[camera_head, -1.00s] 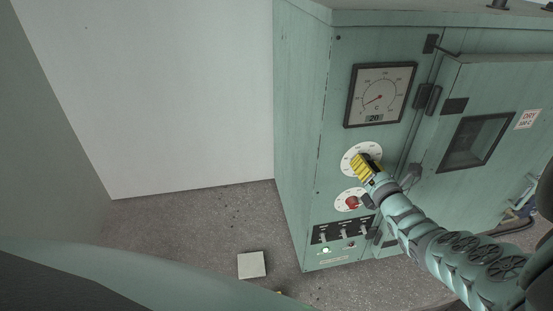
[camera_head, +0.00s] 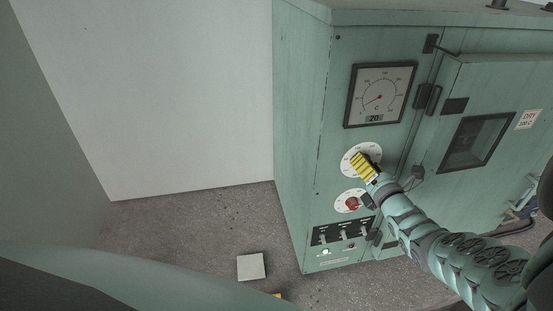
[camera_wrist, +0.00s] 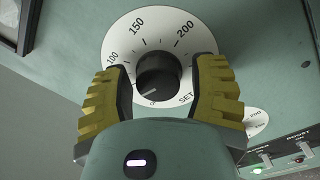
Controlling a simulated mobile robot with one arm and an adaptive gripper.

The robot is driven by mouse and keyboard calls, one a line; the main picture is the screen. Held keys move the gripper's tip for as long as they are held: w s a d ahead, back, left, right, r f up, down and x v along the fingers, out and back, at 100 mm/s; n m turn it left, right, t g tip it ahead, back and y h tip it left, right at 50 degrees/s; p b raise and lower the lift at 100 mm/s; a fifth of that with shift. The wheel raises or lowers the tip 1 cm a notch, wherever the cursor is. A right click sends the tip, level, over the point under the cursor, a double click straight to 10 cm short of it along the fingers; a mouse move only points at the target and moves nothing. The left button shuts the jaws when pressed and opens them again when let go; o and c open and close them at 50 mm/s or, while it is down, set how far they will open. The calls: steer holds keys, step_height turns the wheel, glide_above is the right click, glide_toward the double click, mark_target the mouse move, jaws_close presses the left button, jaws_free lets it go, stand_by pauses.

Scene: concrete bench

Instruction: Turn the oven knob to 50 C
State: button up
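The oven (camera_head: 300,150) is a pale green cabinet. Its upper dial (camera_head: 349,160) is a white disc with a black knob, which my gripper hides in the head view. In the wrist view the black knob (camera_wrist: 158,72) sits in the middle of the white dial (camera_wrist: 150,22), marked 100, 150, 200 and SET. The knob's light pointer line is toward the lower left. My gripper (camera_wrist: 163,90) has yellow ridged fingers, one on each side of the knob, with gaps visible between. It is open around the knob. My gripper also shows over the dial in the head view (camera_head: 365,166).
A gauge (camera_head: 380,95) above reads 20. A red knob (camera_head: 352,203) on a second white dial and a row of switches (camera_head: 342,232) lie below. The oven door (camera_head: 490,140) is at right. A pale square block (camera_head: 251,266) lies on the floor.

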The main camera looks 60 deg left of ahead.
steer(key=shift+o, duration=1.1)
steer(key=shift+d, duration=0.15)
steer(key=v, duration=1.1)
steer(key=shift+s+d, duration=0.2)
steer(key=shift+d, duration=0.15)
steer(key=shift+a+f, duration=0.1)
